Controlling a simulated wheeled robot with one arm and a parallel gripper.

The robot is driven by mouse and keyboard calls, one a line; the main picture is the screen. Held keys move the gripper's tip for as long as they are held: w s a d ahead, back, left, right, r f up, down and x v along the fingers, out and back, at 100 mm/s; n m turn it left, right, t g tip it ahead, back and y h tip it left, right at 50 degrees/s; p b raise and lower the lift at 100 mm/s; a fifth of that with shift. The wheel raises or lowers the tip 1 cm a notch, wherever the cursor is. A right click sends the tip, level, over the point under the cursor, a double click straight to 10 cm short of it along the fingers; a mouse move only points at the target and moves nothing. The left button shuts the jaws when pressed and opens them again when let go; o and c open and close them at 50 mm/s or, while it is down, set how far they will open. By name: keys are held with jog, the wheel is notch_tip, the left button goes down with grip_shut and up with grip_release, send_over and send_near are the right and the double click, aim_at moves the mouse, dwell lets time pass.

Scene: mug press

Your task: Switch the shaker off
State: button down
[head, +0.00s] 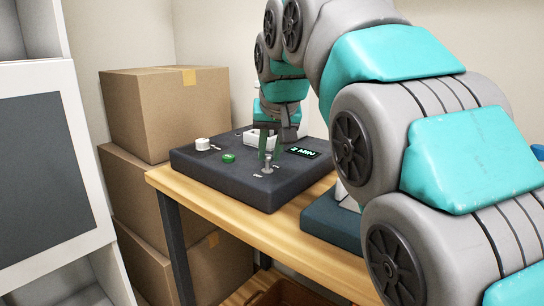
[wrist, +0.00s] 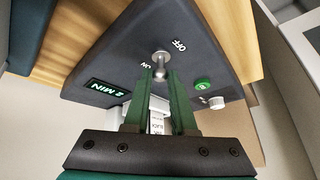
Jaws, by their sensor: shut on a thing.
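The shaker (head: 225,180) is a dark flat unit on the wooden table; it also shows in the wrist view (wrist: 110,60). Its metal toggle lever (wrist: 161,60) stands near one edge, between an OFF label and a partly covered ON label. In the head view the lever (head: 267,167) looks roughly upright; its exact tilt is hard to tell. My gripper (wrist: 160,72) has green fingers, one on each side of the lever, shut on it. In the head view my gripper (head: 269,148) reaches down onto the lever from above. The display (wrist: 106,87) reads 2 MIN.
A green button (head: 228,158) and a white knob (head: 202,144) sit on the shaker's top. A second dark blue unit (head: 325,222) stands beside it, partly behind my arm. Cardboard boxes (head: 150,110) are stacked left of the wooden table (head: 215,225).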

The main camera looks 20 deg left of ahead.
jog(key=shift+s+a+f+n+t+h+b, duration=0.15)
jog(key=shift+s+n+t+h+b, duration=0.15)
jog(key=shift+t+b, duration=0.45)
jog(key=shift+s+a+f+n+t+h+b, duration=0.15)
jog(key=shift+s+t+b, duration=0.2)
jog(key=shift+t+b, duration=0.35)
jog(key=shift+s+a+f+n+t+h+b, duration=0.15)
jog(key=shift+s+t+h+b, duration=0.15)
jog(key=shift+t+b, duration=0.45)
jog(key=c, duration=0.7)
grip_release()
jog(key=shift+r, duration=0.1)
jog(key=shift+c, duration=0.2)
jog(key=shift+r, duration=0.1)
